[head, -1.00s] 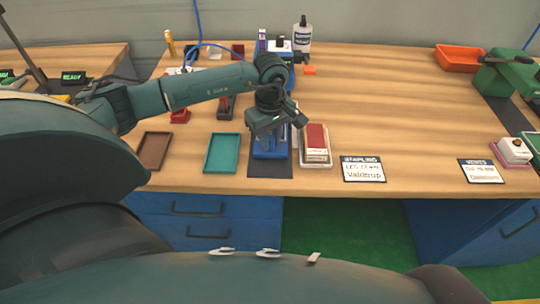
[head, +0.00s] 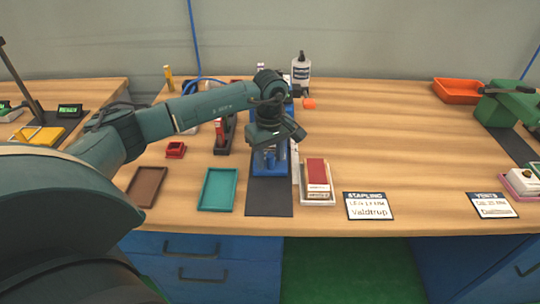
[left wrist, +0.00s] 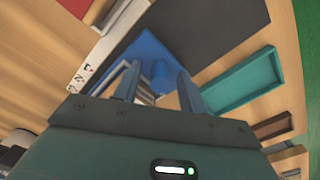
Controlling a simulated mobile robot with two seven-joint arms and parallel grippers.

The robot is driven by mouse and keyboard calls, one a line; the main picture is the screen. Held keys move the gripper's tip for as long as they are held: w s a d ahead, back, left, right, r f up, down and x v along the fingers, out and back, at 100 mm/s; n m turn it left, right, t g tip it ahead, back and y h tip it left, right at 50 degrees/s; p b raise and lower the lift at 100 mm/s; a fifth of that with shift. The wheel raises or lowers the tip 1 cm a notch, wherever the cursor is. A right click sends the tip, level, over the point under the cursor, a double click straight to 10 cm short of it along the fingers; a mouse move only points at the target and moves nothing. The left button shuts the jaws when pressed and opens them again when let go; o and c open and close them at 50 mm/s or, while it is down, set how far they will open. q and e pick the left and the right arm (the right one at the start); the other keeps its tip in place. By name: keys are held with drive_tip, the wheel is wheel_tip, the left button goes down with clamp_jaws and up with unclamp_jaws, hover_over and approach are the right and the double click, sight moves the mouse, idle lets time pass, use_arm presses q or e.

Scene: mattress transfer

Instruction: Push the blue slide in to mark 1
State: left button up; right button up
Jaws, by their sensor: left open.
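The blue slide (head: 256,167) lies low on a dark mat at the table's front, mostly under my left gripper (head: 270,152). In the left wrist view the blue slide (left wrist: 150,48) shows just beyond and between the two fingers of my left gripper (left wrist: 156,72), which are apart. I cannot tell whether a finger touches it. A white strip with dark marks (left wrist: 86,74) runs beside the slide; its figures are too small to read surely. The strip also shows in the head view (head: 295,165). My right gripper is not in view.
A teal tray (head: 219,190) and a brown tray (head: 146,187) lie left of the dark mat (head: 269,198). A red-topped block in a pale tray (head: 317,178) stands close on the right, near a stapling sign (head: 369,206). The table's middle right is clear.

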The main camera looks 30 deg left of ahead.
use_arm(q)
wheel_tip(320, 180, up, 13)
idle(0.6)
drive_tip(key=shift+s, duration=0.1)
idle(0.4)
